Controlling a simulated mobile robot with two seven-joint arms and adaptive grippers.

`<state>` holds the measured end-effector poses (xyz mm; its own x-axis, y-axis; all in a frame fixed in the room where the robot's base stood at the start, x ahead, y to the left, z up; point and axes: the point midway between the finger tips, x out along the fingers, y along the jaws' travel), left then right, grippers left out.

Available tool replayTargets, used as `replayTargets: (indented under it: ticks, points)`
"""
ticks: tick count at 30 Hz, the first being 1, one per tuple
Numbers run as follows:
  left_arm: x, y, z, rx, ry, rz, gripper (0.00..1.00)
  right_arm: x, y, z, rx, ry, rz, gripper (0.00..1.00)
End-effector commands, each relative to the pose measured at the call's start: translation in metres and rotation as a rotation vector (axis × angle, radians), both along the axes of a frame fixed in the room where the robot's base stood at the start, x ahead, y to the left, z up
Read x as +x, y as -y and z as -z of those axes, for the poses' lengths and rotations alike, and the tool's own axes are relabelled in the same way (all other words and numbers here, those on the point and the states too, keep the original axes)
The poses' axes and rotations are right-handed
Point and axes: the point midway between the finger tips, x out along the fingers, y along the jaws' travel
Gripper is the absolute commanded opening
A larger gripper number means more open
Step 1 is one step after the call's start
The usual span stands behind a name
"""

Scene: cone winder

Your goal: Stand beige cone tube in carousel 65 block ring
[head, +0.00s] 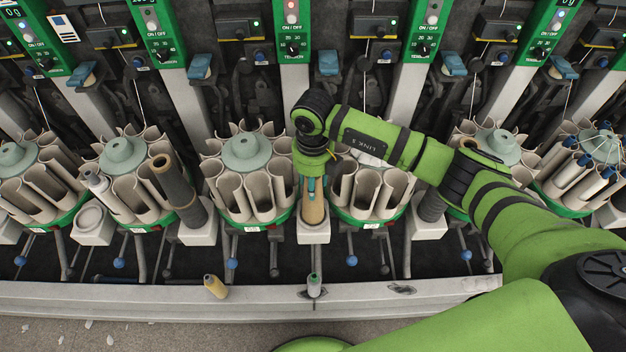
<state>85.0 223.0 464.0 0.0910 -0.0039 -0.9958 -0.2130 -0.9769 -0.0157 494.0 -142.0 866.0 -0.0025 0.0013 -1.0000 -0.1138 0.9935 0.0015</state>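My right gripper (311,186) comes in from the right and points down over a white block (313,236) between two carousels. A beige-brown cone tube (313,210) stands roughly upright at that block, directly under the gripper. The gripper covers the tube's upper part, so I cannot tell whether the fingers grip it. The tube's foot appears to be at the block's top, but its seat in the ring is not clear. The carousel (246,150) to the left holds several beige pockets. The carousel (370,185) to the right is partly behind my arm. Carousel numbers are unreadable. My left gripper is not in view.
A block with a bare ring (94,220) is at the left. Green machine heads line the back.

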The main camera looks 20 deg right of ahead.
Motion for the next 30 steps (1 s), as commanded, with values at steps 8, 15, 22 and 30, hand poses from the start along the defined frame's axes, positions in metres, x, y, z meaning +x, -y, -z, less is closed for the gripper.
replayTargets:
  ticks: [8, 15, 22, 30]
  points:
    - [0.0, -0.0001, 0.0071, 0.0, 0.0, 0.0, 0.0, 0.0002, 0.0003, 0.0079, 0.0, 0.0, 0.001, 0.13]
    - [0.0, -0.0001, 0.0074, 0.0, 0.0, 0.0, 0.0, 0.0002, 0.0003, 0.0085, 0.0, 0.0, 0.001, 0.13]
    - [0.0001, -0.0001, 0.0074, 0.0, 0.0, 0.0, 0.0, 0.0002, 0.0003, 0.0084, 0.0, 0.0, 0.0, 0.68]
    - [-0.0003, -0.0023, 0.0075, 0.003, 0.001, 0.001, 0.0, 0.0001, 0.0003, 0.0082, 0.0, 0.0, 0.0, 0.68]
